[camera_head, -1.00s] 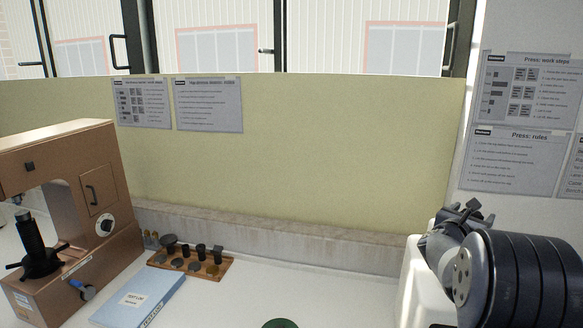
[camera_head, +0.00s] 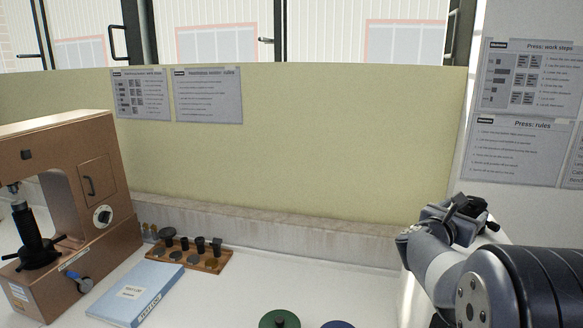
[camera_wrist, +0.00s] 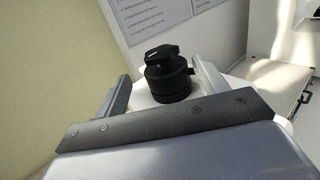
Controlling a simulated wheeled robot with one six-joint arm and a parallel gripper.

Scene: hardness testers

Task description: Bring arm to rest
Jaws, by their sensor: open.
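My arm is folded at the right of the head view, with my gripper (camera_head: 458,212) at its far end, above the bench. In the wrist view my gripper (camera_wrist: 161,72) shows two grey fingers spread apart. A black knob-like part (camera_wrist: 167,78) on a white body appears between and beyond the fingers. I cannot tell how far it is from them. The fingers do not visibly hold anything.
A brown hardness tester (camera_head: 65,185) stands at the left. Beside it are a blue book (camera_head: 135,292) and a wooden rack (camera_head: 195,255) with small parts. A green disc (camera_head: 280,319) and a blue disc (camera_head: 338,324) lie at the front. A low wall backs the bench.

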